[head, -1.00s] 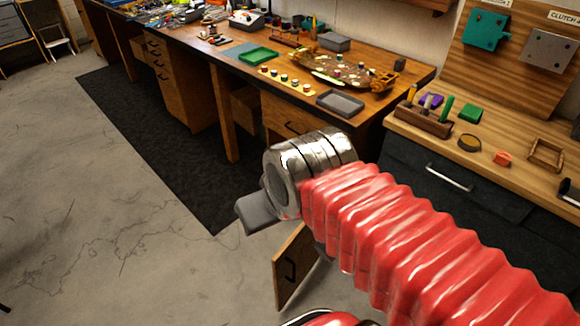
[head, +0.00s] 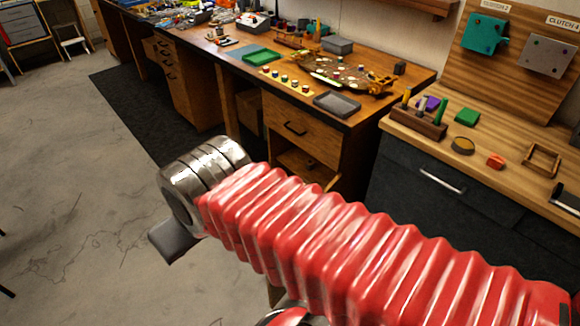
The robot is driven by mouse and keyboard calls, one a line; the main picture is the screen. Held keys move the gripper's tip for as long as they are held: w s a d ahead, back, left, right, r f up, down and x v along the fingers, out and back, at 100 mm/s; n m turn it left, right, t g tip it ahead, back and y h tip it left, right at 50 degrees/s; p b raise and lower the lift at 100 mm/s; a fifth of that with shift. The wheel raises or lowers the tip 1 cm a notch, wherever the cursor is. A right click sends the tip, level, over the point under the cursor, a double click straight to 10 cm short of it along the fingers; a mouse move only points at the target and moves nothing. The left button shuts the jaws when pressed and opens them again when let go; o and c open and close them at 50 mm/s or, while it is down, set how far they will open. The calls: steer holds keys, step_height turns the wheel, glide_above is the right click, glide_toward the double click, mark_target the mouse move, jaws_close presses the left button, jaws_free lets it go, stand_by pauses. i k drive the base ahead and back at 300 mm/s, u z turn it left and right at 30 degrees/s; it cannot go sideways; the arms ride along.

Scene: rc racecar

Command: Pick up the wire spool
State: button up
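No wire spool can be made out with certainty. A small round dark item with a yellowish top (head: 463,145) lies on the right wooden bench, but I cannot tell whether it is a spool. My red ribbed arm reaches from the lower right to the left, over the floor. At its end is a silver ringed joint with a flat grey piece of my gripper (head: 174,241) below it. The fingers are mostly hidden, so their opening does not show. The gripper is well away from both benches' tops.
The long bench holds a grey tray (head: 337,104), a green tray (head: 261,56) and a wooden racecar-like piece (head: 345,72). The right bench (head: 525,187) holds a tool block (head: 418,124), a green block (head: 467,118) and a wooden frame (head: 541,160).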

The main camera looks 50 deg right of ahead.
mark_target(309, 162)
steer(key=u, duration=0.5)
steer(key=i, duration=1.9)
steer(key=z, duration=2.25)
